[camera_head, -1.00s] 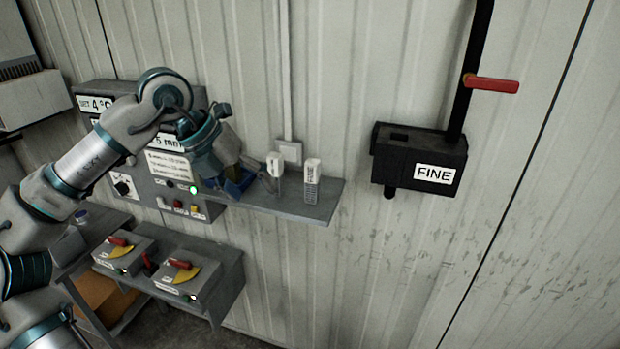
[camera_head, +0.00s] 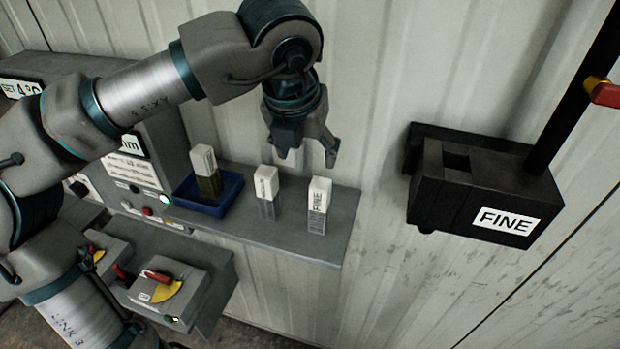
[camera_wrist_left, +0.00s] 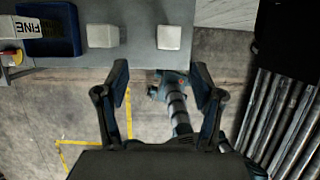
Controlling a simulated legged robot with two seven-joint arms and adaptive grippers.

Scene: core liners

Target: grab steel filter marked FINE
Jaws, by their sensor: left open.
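A filter with a white cap (camera_head: 318,194) and a grey lower part stands upright at the right end of the grey shelf; the vertical lettering on its cap looks like FINE. A similar filter (camera_head: 266,185) stands left of it, its lettering too small to read. A third filter (camera_head: 205,170) with a brownish lower part stands in a blue tray (camera_head: 217,207).
A black wall housing (camera_head: 470,190) labelled FINE, with a slot on top and a red-handled lever, is right of the shelf (camera_head: 335,235). A control panel with buttons is left. Boxes with red levers (camera_head: 170,290) sit below.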

